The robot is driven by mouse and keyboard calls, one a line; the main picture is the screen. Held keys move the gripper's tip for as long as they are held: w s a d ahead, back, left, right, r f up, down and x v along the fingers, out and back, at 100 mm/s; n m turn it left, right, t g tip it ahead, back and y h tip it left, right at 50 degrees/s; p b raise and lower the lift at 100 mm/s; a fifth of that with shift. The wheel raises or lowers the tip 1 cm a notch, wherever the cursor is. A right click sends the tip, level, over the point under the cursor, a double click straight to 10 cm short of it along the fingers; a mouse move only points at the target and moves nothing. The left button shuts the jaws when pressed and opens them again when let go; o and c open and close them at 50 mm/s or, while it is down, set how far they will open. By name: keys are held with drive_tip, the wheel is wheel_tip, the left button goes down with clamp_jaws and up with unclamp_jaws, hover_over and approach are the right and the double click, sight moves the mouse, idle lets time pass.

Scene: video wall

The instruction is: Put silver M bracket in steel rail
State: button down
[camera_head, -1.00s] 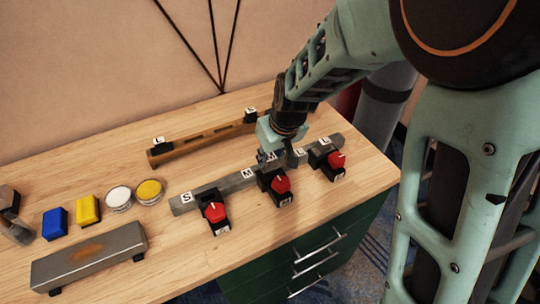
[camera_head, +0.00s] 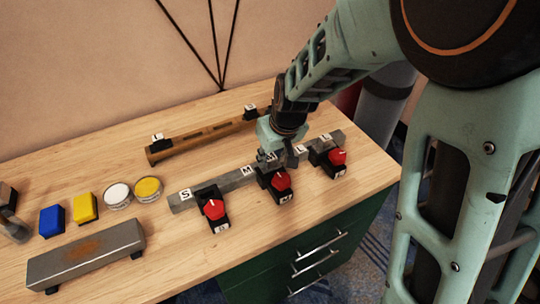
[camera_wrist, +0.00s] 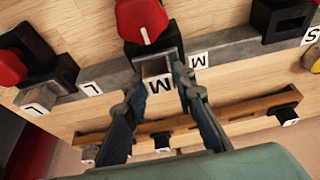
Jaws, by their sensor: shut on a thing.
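The steel rail (camera_head: 238,180) is a long grey bar on the table with S, M and L labels. It also shows in the wrist view (camera_wrist: 232,52). My gripper (camera_head: 268,162) is at the rail's middle, by the M label. In the wrist view, my gripper (camera_wrist: 160,78) has its two fingers shut on the silver M bracket (camera_wrist: 155,68), a small metal piece with an M tag. The bracket is at the rail, against the black clamp with a red knob (camera_wrist: 142,22). I cannot tell how deep it sits. In the head view my fingers mostly hide it.
Red-knobbed clamps stand at S (camera_head: 214,210) and L (camera_head: 336,157), either side of my gripper. A brown slotted rail (camera_head: 195,138) lies behind. Left are a rusty steel block (camera_head: 85,256), blue (camera_head: 52,220) and yellow (camera_head: 85,207) blocks, and two round tins (camera_head: 118,195).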

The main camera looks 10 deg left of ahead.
drive_tip(key=shift+f, duration=0.3)
drive_tip(key=c, duration=1)
unclamp_jaws()
drive_tip(key=shift+c, duration=0.2)
drive_tip(key=shift+r+p, duration=2.3)
drive_tip(key=shift+r, duration=1.25)
drive_tip(key=shift+f, duration=0.1)
